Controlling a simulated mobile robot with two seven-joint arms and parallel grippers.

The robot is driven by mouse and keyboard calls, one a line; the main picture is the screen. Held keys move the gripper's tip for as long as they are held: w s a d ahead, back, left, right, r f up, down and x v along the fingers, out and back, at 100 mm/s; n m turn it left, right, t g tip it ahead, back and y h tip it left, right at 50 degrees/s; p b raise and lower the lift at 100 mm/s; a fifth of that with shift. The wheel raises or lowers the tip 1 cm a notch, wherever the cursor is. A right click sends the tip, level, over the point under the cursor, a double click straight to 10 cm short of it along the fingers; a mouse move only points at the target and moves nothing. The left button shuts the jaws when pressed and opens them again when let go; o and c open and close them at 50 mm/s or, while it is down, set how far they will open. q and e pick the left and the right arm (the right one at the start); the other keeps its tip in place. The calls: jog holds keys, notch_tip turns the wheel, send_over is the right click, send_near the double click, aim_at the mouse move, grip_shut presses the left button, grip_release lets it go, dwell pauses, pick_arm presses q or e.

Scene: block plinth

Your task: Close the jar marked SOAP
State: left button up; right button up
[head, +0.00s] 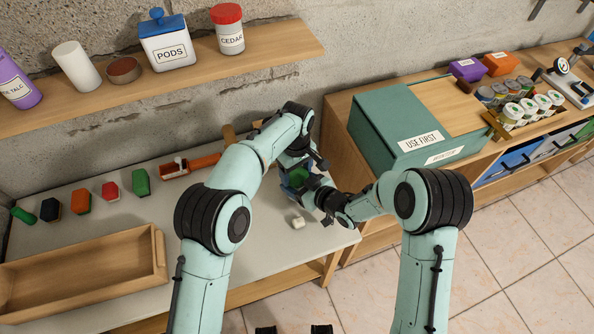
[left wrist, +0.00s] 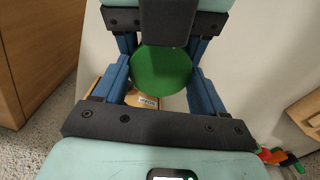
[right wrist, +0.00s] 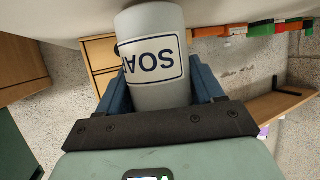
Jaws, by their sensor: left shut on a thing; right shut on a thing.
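My left gripper (head: 299,170) is shut on a round green lid, which shows as a disc between the blue fingers in the left wrist view (left wrist: 161,70). My right gripper (head: 328,201) is shut on a whitish jar lettered SOAP (right wrist: 152,62), upside down in the right wrist view. The jar is mostly hidden by my grippers in the head view. Its mouth is hidden, so I cannot tell whether the lid touches it.
Several coloured blocks and an orange tool (head: 190,167) lie behind, with a wooden tray (head: 85,262) at left. The PODS jar (head: 167,45) and CEDAR jar (head: 229,32) stand on the shelf. A green box (head: 395,130) is at right.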

pick_arm(q)
jog(key=shift+s+d+r, duration=0.2)
jog(key=shift+s+r, duration=0.05)
jog(key=shift+r, duration=0.15)
dwell(1.0)
jog(key=shift+w+a+f, duration=0.1)
jog(key=shift+a+f, duration=0.1)
jog(key=shift+f, duration=0.7)
dwell(0.5)
jog(key=o, duration=0.7)
jog(key=shift+d+r, duration=0.1)
jog(key=shift+r, duration=2.1)
jog(key=c, duration=1.2)
